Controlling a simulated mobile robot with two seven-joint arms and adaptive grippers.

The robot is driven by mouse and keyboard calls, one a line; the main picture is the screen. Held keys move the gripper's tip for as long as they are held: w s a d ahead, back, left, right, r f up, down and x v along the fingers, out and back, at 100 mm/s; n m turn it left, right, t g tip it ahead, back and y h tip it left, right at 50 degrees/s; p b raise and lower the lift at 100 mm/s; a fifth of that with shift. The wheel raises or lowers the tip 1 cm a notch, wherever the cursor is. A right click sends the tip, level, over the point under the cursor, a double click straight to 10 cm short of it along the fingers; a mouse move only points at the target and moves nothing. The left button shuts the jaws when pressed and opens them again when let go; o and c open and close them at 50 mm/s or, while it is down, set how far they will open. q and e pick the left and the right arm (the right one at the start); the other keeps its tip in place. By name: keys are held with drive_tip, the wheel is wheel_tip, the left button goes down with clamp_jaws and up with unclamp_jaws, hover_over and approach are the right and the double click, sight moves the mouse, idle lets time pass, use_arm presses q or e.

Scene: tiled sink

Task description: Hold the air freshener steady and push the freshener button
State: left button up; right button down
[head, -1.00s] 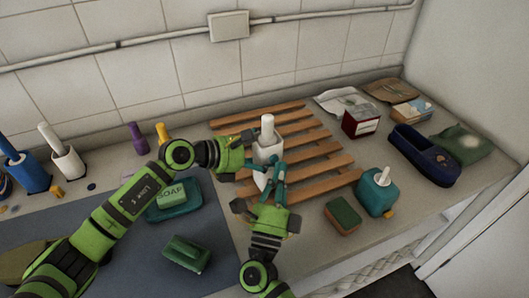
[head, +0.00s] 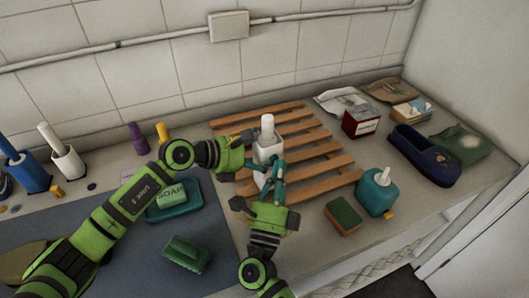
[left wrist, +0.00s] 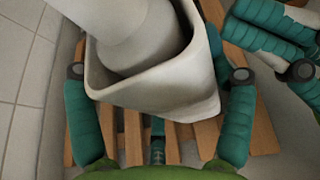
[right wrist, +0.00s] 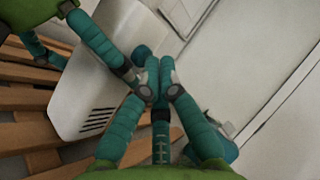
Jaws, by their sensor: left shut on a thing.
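The white air freshener (head: 268,146), a squarish body with a white cylinder on top, stands on the wooden slatted rack (head: 318,158). My left gripper (head: 254,152) is shut on its body from the left; the left wrist view shows teal fingers on both sides of the freshener (left wrist: 165,98). My right gripper (head: 278,172) is in front of the freshener, low beside its body. In the right wrist view its fingertips (right wrist: 158,82) are together with nothing seen between them, close to the white body (right wrist: 98,70). I cannot tell whether they touch it. No separate button is clearly visible.
A red-and-white box (head: 361,122) and a dark blue case (head: 424,154) are at the back right.

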use_arm(q)
drive_tip(key=shift+s+f, duration=0.1)
drive_tip(key=shift+f, duration=0.1)
use_arm(e)
drive_tip(key=shift+s+d, duration=0.15)
drive_tip(key=shift+s, duration=0.1)
use_arm(q)
drive_tip(key=o, duration=1.3)
drive_tip(key=shift+o, duration=0.2)
use_arm(e)
drive_tip(key=s+d, duration=0.1)
drive_tip(key=s, duration=0.2)
drive_tip(key=s+d, duration=0.1)
drive_tip(key=s, duration=0.1)
drive_tip(key=shift+s+d, duration=0.1)
drive_tip(key=shift+d, duration=0.25)
use_arm(q)
drive_tip(key=shift+r, duration=0.1)
